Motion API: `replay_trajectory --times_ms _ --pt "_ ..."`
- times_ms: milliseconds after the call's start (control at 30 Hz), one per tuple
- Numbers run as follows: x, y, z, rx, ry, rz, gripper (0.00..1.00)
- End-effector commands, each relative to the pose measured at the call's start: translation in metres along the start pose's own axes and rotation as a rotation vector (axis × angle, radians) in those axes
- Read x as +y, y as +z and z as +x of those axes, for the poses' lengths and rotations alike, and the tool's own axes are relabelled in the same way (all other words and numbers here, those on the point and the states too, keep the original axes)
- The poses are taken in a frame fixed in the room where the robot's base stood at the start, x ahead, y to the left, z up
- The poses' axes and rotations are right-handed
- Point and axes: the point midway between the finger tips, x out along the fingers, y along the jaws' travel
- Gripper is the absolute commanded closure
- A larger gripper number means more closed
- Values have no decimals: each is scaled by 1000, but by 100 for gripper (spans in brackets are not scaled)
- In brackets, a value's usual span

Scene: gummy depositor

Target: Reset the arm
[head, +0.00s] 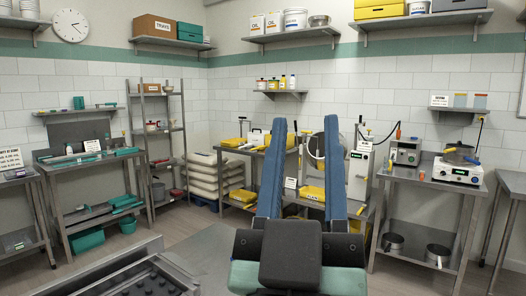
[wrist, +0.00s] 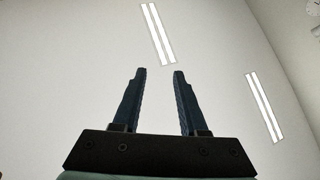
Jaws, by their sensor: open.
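My gripper (head: 304,128) is raised in front of the head camera, its two long blue fingers pointing up and standing well apart. Nothing is between them. In the wrist view the same gripper (wrist: 157,72) is open and empty against a pale ceiling with two lit strip lights. My arm's dark and green end fills the lower middle of the head view and hides part of the floor and benches behind it.
A steel bench (head: 425,184) with a hot plate (head: 457,169) and pots stands at the right. A teal-stocked bench (head: 78,160) stands at the left. A grey tray-like machine part (head: 150,284) lies close at the lower left. Sacks (head: 212,180) stand at the back. Some floor is clear.

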Motion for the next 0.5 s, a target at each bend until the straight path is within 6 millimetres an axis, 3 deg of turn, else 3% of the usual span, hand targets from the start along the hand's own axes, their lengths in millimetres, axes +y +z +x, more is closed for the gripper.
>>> replay_trajectory --times_ms 33,100,200,500 --pt "-4 -29 5 37 -24 77 58" --pt "-10 -53 6 59 -63 155 58" --pt "-17 -72 6 77 -103 216 58" --pt "-20 -78 6 79 -119 236 58"
